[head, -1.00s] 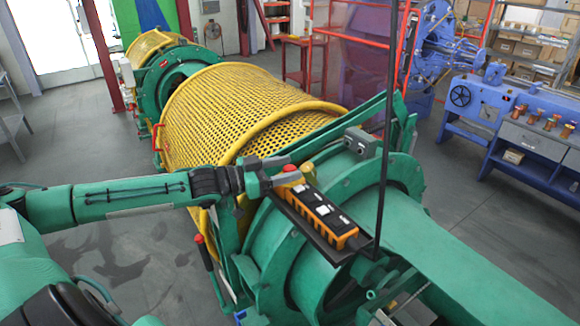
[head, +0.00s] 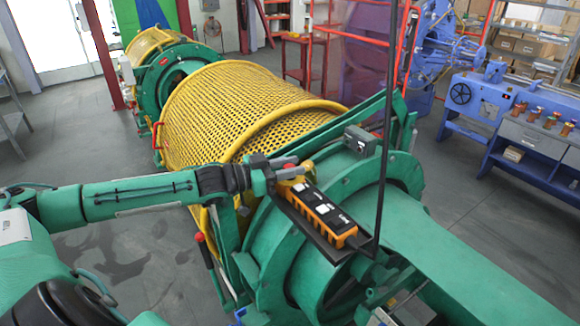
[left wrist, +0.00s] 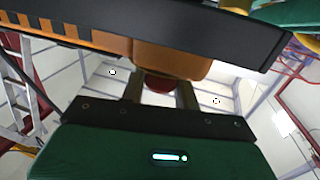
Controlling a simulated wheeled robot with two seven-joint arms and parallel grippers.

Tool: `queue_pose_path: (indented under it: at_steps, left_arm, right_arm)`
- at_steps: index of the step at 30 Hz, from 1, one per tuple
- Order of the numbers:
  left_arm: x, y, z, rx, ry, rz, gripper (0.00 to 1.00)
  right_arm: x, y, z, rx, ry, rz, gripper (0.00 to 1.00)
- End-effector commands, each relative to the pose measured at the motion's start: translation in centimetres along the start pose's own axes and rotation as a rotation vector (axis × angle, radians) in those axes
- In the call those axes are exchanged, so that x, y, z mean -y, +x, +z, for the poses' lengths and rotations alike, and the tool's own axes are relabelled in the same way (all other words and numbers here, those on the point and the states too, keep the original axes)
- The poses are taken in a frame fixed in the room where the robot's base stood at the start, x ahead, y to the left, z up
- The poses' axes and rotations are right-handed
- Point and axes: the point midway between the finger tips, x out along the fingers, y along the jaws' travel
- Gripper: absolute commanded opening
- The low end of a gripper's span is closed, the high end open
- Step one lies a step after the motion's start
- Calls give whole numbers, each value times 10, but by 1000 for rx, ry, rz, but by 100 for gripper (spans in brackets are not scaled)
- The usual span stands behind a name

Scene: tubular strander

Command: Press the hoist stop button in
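The hoist pendant (head: 322,217) is an orange box with a black top and white-marked buttons, lying along a dark bracket on the green machine. A red mushroom button (head: 289,169) sits at its far left end; in the left wrist view the red button (left wrist: 158,83) shows below the pendant's orange end (left wrist: 170,58). My left gripper (head: 287,172) is at that end. In the left wrist view its two fingers (left wrist: 160,92) stand apart, one on each side of the red button. Whether they touch it cannot be told. My right gripper is not in view.
A thin dark pole (head: 385,140) rises beside the pendant. A grey control box (head: 361,140) sits behind it on the green machine. The yellow mesh guard (head: 235,115) fills the area beyond my left gripper. Open grey floor (head: 110,255) lies at left.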

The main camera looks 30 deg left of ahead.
Motion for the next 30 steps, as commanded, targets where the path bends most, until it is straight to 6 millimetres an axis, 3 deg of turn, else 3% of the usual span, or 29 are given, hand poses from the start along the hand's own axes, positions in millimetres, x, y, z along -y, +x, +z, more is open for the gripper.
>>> queue_pose_path:
  at_steps: [13,14,17,30]
  left_arm:
    - [0,0,12,3,-1,-1,0]
    - [0,0,12,3,-1,0,33]
    - [0,0,12,3,-1,0,52]
    - [1,-4,12,2,-2,-2,53]
  right_arm:
    - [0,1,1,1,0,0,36]
    - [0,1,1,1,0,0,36]
    - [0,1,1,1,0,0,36]
    - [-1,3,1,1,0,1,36]
